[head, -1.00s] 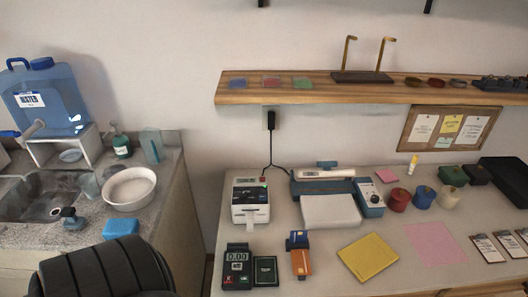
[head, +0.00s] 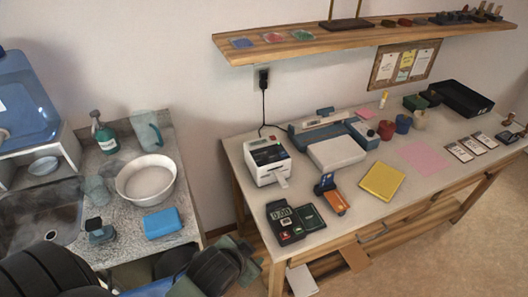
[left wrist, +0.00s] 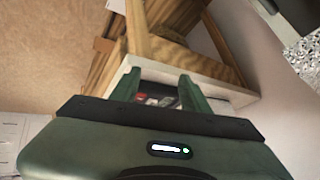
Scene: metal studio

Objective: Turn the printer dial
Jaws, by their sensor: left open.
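The white label printer (head: 267,162) stands at the left end of the workbench. Its dark top panel shows a green light and a red spot, and a paper strip comes out of its front. I cannot make out a dial on it. A blue-grey device beside the white-lidded machine has a pale front panel (head: 363,130) with what may be a small knob. My left gripper (head: 250,256) is open and empty, below and left of the bench's front left corner, apart from the printer. In the left wrist view its fingers (left wrist: 158,79) are spread. My right gripper is not in view.
A black meter (head: 285,222), an orange-and-blue item (head: 331,194) and a yellow pad (head: 382,181) lie along the workbench front (head: 330,232). A sink counter holds a white bowl (head: 146,181) and blue sponge (head: 162,222). A wooden shelf (head: 300,48) hangs above.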

